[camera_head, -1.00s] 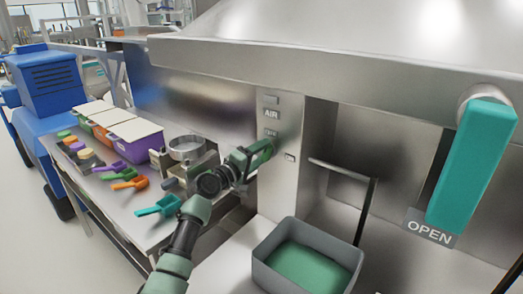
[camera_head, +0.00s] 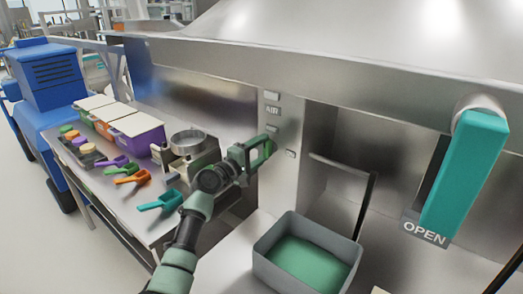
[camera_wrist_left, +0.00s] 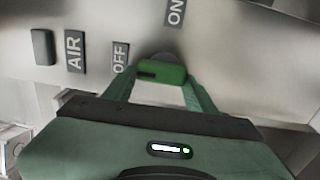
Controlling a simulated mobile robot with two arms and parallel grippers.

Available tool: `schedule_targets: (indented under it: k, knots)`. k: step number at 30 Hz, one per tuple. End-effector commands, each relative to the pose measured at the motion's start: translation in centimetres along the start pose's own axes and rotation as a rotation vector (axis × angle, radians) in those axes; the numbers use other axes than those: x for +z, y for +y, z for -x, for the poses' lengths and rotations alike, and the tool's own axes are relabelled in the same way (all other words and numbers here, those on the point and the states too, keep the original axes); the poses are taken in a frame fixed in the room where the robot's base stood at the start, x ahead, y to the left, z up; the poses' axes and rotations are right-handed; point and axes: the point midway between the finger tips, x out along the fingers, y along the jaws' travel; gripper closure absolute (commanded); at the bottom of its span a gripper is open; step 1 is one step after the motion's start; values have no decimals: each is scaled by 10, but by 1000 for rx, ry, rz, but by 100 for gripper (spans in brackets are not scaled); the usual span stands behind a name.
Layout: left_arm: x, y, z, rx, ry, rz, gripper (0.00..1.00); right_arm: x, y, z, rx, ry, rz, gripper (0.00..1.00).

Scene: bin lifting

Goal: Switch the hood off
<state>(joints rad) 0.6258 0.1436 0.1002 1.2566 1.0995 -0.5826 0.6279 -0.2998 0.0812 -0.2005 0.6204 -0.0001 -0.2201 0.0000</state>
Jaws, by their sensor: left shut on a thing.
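The hood's control panel (camera_head: 282,180) is a steel post under the hood. In the left wrist view, a green knob (camera_wrist_left: 165,72) sits on a round grey base between an OFF label (camera_wrist_left: 120,58) and an ON label (camera_wrist_left: 175,11). Its black mark is at its left end, on the OFF label's side. My left gripper (camera_head: 265,148) is at the panel with its fingers closed on the knob's two sides; its fingers also show in the left wrist view (camera_wrist_left: 163,80). The knob is hard to separate from the fingers in the head view. My right gripper is not visible.
An AIR label (camera_head: 272,110) and small buttons are on the panel above the knob. A grey bin (camera_head: 262,270) with green contents stands below right. A large teal handle (camera_head: 465,175) hangs above an OPEN label (camera_head: 425,233). A side table (camera_head: 140,222) holds scoops and tubs.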

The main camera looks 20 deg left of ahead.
Motion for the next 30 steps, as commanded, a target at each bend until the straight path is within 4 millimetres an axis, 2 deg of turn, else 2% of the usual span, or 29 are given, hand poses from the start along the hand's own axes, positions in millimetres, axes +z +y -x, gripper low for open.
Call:
schedule_targets:
  k: [2, 3, 4, 5, 14, 17, 30]
  knots:
    - [0, -3, 0, -4, 0, 5, 84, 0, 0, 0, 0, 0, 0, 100]
    - [0, -3, 0, -4, 0, 5, 33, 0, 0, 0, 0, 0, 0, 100]
    - [0, -3, 0, -4, 0, 5, 24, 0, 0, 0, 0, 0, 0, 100]
    - [0, -3, 0, -4, 0, 4, 22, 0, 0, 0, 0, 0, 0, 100]
    - [0, -1, 1, -2, 0, 2, 22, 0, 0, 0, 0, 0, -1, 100]
    - [0, -2, 7, -1, 0, 1, 22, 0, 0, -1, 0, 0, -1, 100]
    - [-2, -3, 71, -3, 2, 1, 22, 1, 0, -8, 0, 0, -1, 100]
